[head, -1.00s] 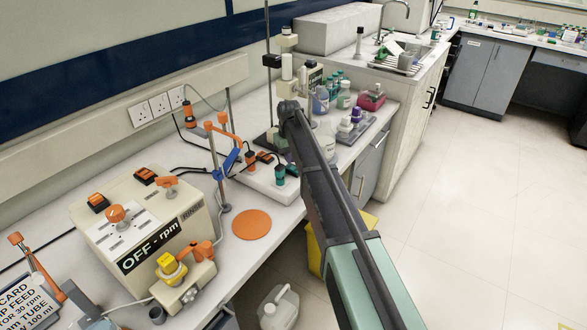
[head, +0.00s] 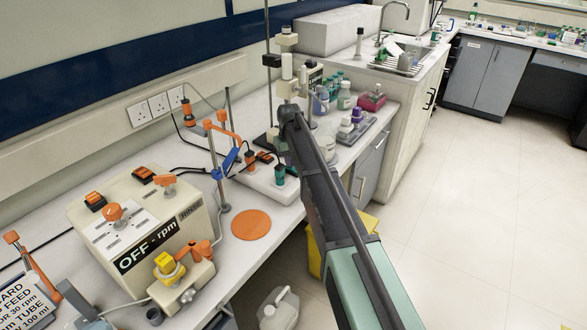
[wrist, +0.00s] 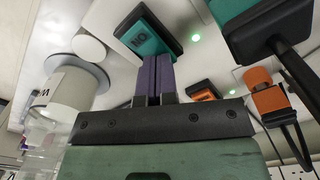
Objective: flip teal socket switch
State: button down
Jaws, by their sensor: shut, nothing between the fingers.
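The teal switch (wrist: 148,36) sits on the white socket block (wrist: 88,20) in the wrist view, with a green light (wrist: 195,37) to its right. My gripper (wrist: 157,60) has its two purple fingers pressed together and empty. The fingertips overlap the lower edge of the teal switch; I cannot tell whether they touch it. A teal plug (wrist: 262,28) with a black body is at the upper right. In the head view the socket block (head: 262,184) and a teal plug (head: 279,173) show left of my arm, which hides the fingers.
An orange switch (wrist: 204,91) and orange plug (wrist: 268,98) are right of my fingers. A clear bottle (wrist: 68,100) stands close on the left. The floor at right is clear.

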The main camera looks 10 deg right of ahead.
jog(key=shift+f, duration=0.15)
notch_tip(320, 180, up, 7)
jog(key=p, duration=0.7)
jog(key=s+m, duration=0.2)
jog(key=s, duration=3.5)
jog(key=shift+m, duration=0.3)
